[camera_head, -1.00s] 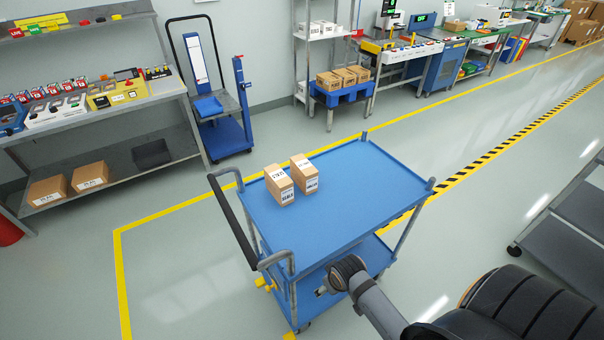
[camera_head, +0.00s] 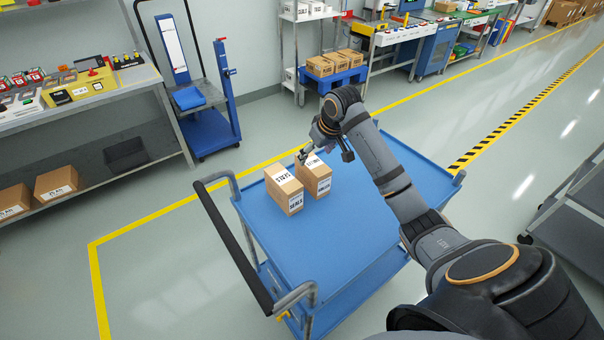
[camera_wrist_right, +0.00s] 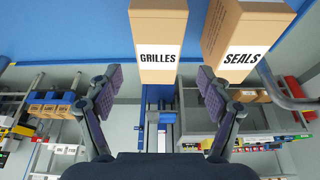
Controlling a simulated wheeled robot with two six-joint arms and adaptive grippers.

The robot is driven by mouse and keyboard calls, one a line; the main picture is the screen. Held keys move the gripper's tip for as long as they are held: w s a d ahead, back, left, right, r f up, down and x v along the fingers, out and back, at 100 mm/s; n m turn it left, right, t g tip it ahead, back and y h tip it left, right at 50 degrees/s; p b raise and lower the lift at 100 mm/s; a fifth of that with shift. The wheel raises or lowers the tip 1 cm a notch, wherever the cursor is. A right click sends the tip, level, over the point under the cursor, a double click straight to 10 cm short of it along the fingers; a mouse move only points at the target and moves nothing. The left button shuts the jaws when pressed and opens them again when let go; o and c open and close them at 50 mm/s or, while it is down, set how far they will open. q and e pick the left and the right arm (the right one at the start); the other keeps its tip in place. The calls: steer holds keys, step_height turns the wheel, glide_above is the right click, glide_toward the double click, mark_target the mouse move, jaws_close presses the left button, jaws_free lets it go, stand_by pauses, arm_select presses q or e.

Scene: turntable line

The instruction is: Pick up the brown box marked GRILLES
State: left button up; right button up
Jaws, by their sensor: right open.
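The brown GRILLES box (camera_head: 318,177) stands on the deck of a blue cart (camera_head: 300,240). In the right wrist view its GRILLES label faces the camera, and the box (camera_wrist_right: 158,40) is centred ahead of the fingers. The similar brown SEALS box (camera_head: 284,190) stands just left of it in the head view, and to its right in the wrist view (camera_wrist_right: 243,32). My right gripper (camera_wrist_right: 160,80) is open and empty, its fingers spread to either side of the GRILLES box's line. In the head view it is at the box's far upper end, partly hidden. My left gripper is not in view.
The cart's push handle (camera_head: 232,245) rises at its left end. The deck right of the boxes is bare beneath my right arm.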

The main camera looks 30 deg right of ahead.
mark_target(313, 163)
steer(key=shift+s+a, duration=0.1)
steer(key=shift+s, duration=0.55)
steer(key=x, duration=0.3)
steer(key=shift+w+f, duration=0.45)
steer(key=shift+f, duration=0.05)
steer(key=shift+w+f+p, duration=0.25)
steer(key=shift+f+p, duration=0.1)
steer(key=shift+f, duration=0.2)
steer(key=x, duration=0.4)
steer(key=shift+w+d, duration=0.15)
steer(key=shift+d, duration=0.05)
arm_select(q)
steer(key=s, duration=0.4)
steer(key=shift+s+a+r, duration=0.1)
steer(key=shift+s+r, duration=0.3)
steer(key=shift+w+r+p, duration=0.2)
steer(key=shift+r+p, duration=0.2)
steer(key=shift+p, duration=0.15)
arm_select(e)
steer(key=shift+f, duration=0.25)
